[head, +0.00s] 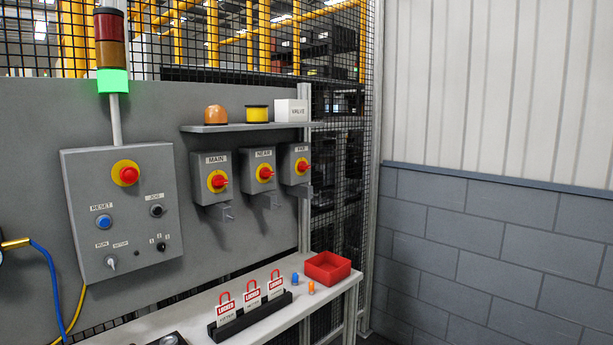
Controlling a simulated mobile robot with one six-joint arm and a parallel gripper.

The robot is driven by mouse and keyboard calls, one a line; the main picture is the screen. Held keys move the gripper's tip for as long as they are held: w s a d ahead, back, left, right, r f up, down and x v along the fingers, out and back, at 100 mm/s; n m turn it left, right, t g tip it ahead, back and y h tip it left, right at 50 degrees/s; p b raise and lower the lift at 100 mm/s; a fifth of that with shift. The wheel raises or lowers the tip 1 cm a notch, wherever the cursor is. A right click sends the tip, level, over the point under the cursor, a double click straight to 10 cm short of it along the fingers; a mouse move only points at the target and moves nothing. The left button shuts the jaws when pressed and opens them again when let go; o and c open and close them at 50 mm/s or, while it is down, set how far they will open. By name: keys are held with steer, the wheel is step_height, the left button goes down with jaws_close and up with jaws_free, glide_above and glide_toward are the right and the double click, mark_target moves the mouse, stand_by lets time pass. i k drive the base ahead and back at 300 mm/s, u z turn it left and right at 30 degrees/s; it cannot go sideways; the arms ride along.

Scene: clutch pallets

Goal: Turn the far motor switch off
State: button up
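The far motor switch (294,165) is the rightmost of three grey switch boxes on the grey panel, its label seen at an angle. It has a red knob on a yellow disc; the knob's exact angle is too small to tell. The NEAR switch (264,172) is to its left, and the MAIN switch (217,181) further left. All three have red knobs on yellow discs and a small grey bracket below. My gripper is not in view.
A shelf (240,127) above the switches holds an orange dome, a yellow cylinder and a white VALVE box. A bench (200,310) below bears LOCKED tags (252,293) in a black rack and a red bin (327,267). A control box (122,215) and stack light stand left; a block wall stands right.

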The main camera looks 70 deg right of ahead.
mark_target(301, 167)
steer(key=k, duration=2)
steer(key=z, duration=0.75)
steer(key=i, duration=1)
steer(key=u, duration=0.15)
